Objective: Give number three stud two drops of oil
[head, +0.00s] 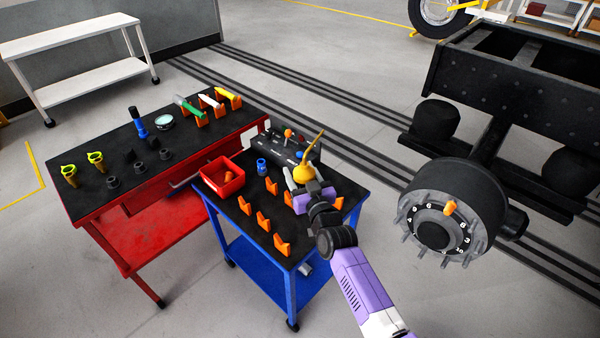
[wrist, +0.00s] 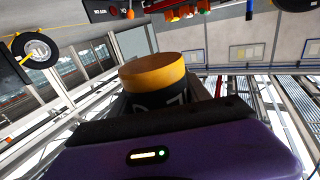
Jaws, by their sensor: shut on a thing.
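The yellow oil can (head: 304,173) with a long thin spout is in my gripper (head: 300,187), above the blue cart at its back right. The spout points up and leans slightly right. In the wrist view, the can's yellow round part (wrist: 153,71) and dark lettered band show beyond my gripper's purple body. The wheel hub (head: 433,234) is at the right, well apart from the can, with several studs around its rim. White numbers ring its face; a 3 seems to show at the right side, but the small print is hard to read.
The blue cart (head: 235,222) holds several orange holders, a red bin (head: 222,176) and a blue cylinder (head: 262,166). An orange piece (head: 450,208) is on the hub face. A red tool table (head: 90,204) stands left. Floor between cart and hub is clear apart from my arm.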

